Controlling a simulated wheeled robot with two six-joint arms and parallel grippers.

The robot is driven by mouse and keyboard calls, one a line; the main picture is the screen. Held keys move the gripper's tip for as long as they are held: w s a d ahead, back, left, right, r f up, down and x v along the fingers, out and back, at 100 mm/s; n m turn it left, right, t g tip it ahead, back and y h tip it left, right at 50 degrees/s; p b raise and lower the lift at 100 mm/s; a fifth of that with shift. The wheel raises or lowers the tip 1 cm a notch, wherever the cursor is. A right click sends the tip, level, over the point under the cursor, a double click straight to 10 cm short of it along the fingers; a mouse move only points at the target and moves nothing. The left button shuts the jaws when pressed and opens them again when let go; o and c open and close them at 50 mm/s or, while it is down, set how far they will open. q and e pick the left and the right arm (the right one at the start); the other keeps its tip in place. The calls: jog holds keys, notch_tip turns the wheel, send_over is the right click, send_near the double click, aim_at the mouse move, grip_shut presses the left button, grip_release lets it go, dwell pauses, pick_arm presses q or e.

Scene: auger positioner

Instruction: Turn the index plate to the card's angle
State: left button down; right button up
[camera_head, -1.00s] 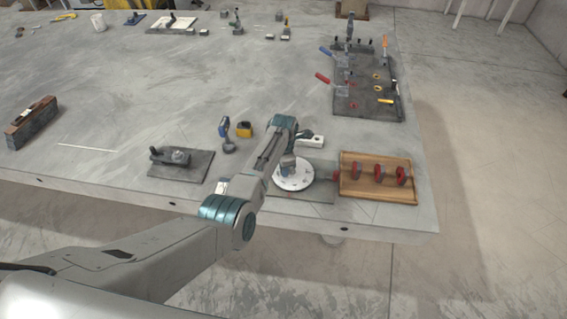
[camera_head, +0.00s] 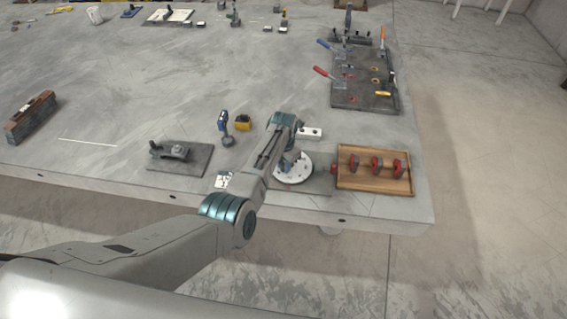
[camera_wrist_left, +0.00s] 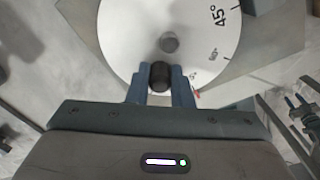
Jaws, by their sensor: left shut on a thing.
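The index plate (camera_head: 292,174) is a white disc on a dark base near the table's front edge. In the left wrist view the index plate (camera_wrist_left: 135,40) shows a large "45°" mark at its right and a smaller mark below it, too small to read surely. A grey hub (camera_wrist_left: 169,42) stands on the disc. My left gripper (camera_wrist_left: 160,85) is shut on a dark round knob (camera_wrist_left: 160,72) near the plate's rim. A small white card (camera_head: 223,180) with dark marks lies left of the plate, partly behind my arm. My right gripper is not in view.
A wooden tray (camera_head: 372,185) with red-and-grey pieces stands right of the plate. A clamp on a dark board (camera_head: 180,168) is at the left.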

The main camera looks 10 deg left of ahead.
pick_arm(q)
jog(key=c, duration=1.3)
grip_release()
notch_tip(320, 180, up, 10)
jog(key=shift+d+f+b, duration=0.1)
jog(key=shift+f+b, duration=0.05)
jog(key=shift+b, duration=0.85)
jog(key=shift+r, duration=0.55)
